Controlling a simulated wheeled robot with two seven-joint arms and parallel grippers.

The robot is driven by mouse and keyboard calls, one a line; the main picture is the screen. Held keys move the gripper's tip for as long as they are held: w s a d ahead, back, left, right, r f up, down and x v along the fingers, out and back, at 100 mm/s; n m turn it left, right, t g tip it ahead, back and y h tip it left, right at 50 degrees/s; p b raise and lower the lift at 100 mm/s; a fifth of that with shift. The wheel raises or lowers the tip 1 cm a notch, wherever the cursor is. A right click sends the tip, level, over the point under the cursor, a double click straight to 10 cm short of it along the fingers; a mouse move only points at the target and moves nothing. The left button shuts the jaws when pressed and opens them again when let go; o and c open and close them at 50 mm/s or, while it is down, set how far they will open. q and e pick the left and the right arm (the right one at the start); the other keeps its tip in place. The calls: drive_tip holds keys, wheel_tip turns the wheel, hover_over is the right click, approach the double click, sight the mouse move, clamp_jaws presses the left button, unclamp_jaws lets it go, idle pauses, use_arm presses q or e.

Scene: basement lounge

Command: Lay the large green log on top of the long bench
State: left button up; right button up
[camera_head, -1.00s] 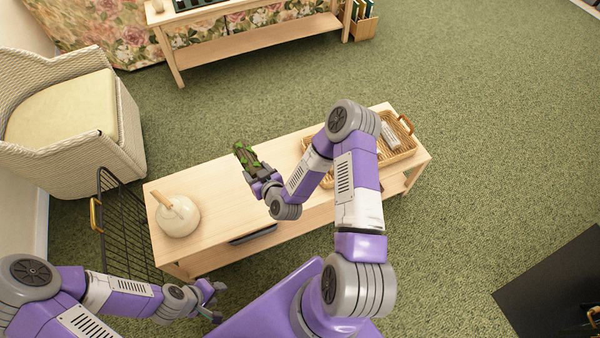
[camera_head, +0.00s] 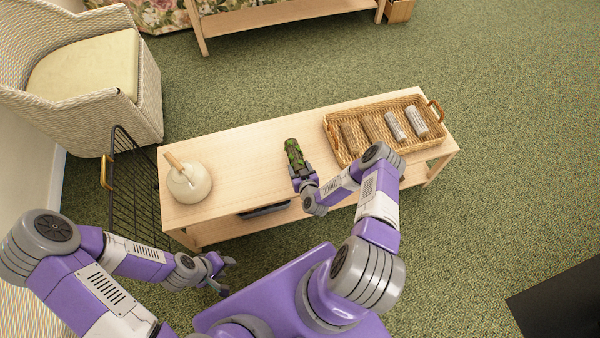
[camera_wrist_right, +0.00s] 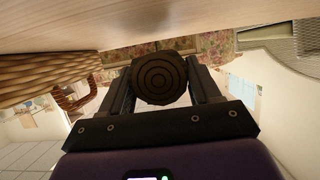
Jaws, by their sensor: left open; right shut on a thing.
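The green log (camera_head: 294,152), dark with bright green patches, is in my right gripper (camera_head: 299,170), over the middle of the long bench (camera_head: 248,150). In the right wrist view, the log's ringed dark end (camera_wrist_right: 160,78) sits between the two fingers of my right gripper (camera_wrist_right: 162,90). The bench's pale wood surface (camera_wrist_right: 190,22) is close by along the top of that view. I cannot tell whether the log touches the bench. My left gripper (camera_head: 222,272) is open and empty, in front of the bench's left end.
A wicker tray (camera_head: 333,141) with several brown and grey logs stands on the bench's right part; its woven side shows in the right wrist view (camera_wrist_right: 45,72). A cream pot (camera_head: 190,183) stands at the left end. A black wire rack (camera_head: 130,190) and wicker armchair (camera_head: 135,75) are left.

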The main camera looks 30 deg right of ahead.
wheel_tip(320, 180, down, 3)
drive_tip(key=shift+f+b, duration=0.1)
drive_tip(key=shift+b, duration=0.6)
drive_tip(key=o, duration=1.2)
